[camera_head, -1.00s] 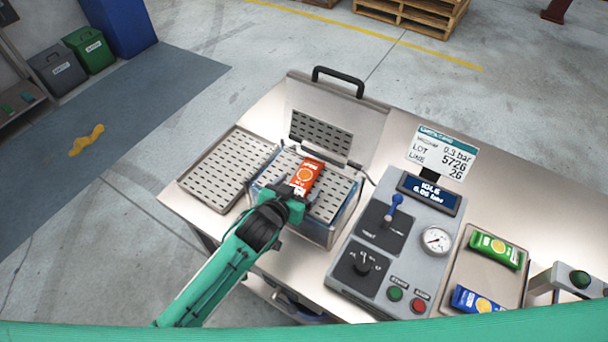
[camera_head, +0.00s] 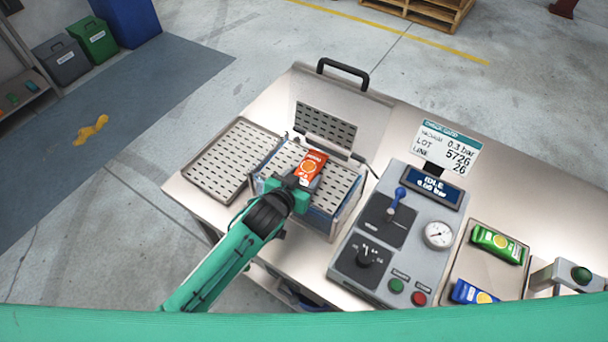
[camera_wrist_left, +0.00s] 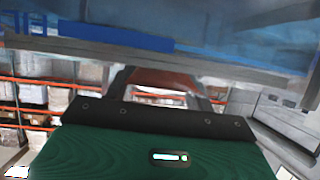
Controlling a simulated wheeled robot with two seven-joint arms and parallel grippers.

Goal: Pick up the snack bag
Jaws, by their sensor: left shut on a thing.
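The orange snack bag (camera_head: 311,166) is over the perforated plate of the open chamber (camera_head: 340,186) in the head view. My left gripper (camera_head: 301,186) is shut on the bag's near end. I cannot tell whether the bag touches the plate or is slightly above it. In the left wrist view, a blurred orange-brown patch of the bag (camera_wrist_left: 163,78) shows between the fingers, under the chamber's bluish wall. The fingertips are partly hidden. My right gripper is not in view.
A perforated tray (camera_head: 232,160) lies left of the chamber. The raised lid with its black handle (camera_head: 343,72) stands behind. The control panel (camera_head: 385,273) is to the right, then a tray (camera_head: 462,272) with green (camera_head: 498,244) and blue (camera_head: 473,293) bags.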

